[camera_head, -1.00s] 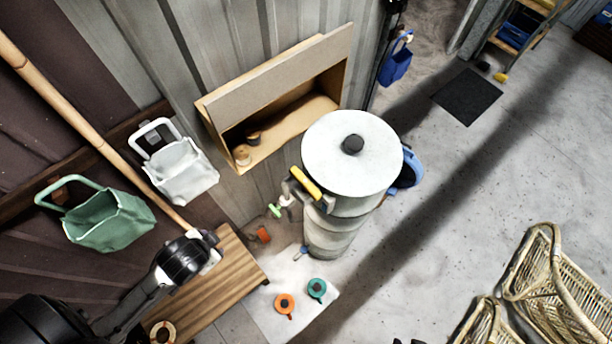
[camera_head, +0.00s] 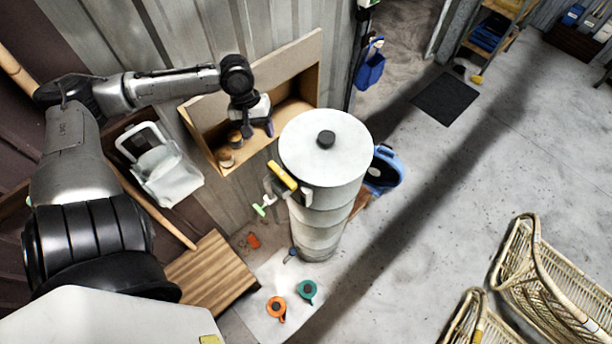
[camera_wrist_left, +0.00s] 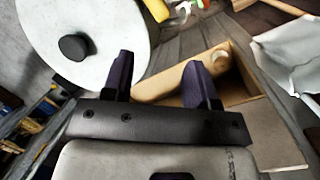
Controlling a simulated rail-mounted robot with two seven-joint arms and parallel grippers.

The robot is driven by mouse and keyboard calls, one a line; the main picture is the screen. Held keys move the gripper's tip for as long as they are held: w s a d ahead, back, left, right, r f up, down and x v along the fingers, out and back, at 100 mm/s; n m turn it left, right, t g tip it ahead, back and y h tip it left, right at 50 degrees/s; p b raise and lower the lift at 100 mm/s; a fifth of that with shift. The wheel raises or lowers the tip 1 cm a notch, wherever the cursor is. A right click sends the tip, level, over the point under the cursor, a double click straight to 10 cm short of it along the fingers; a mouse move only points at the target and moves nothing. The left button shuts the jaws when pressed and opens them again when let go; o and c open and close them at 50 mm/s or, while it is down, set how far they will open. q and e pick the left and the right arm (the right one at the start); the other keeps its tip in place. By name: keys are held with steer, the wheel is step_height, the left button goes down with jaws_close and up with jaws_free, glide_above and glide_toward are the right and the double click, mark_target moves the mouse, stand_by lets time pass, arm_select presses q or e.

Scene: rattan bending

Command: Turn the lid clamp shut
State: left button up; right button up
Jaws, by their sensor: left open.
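The lid clamp's yellow handle (camera_head: 282,176) is on the near left rim of the tall grey-white steamer cylinder (camera_head: 322,228). It points obliquely up and left beside the round white lid (camera_head: 340,150) with a black knob. The clamp's yellow handle also shows at the top of the left wrist view (camera_wrist_left: 157,9), partly cut off, next to the lid (camera_wrist_left: 105,22). My left gripper (camera_head: 258,132) is open and empty, above the wall box and left of the lid, apart from the clamp. Its two dark fingers (camera_wrist_left: 160,72) show spread in the wrist view. My right gripper is not in view.
An open wooden wall box (camera_head: 300,88) with small jars is behind my left gripper. A green valve handle (camera_head: 258,210) sticks out below the clamp. A wooden bench (camera_head: 212,275) stands below; rattan baskets (camera_head: 545,275) are at right.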

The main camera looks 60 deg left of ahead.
arm_select(q)
steer(key=d+n+h, duration=0.1)
steer(key=d+n, duration=0.1)
steer(key=n, duration=0.1)
steer(key=n+b, duration=0.2)
steer(key=n, duration=0.4)
glide_toward(282, 174)
steer(key=shift+s+a+f+h, duration=0.1)
steer(key=shift+a+f+h, duration=0.2)
steer(key=shift+f, duration=0.2)
steer(key=b+x, duration=0.6)
steer(key=shift+d+f, duration=0.15)
steer(key=shift+f, duration=0.25)
steer(key=shift+b+x, duration=0.8)
steer(key=shift+b, duration=0.6)
steer(key=shift+d, duration=0.1)
steer(key=shift+c, duration=0.3)
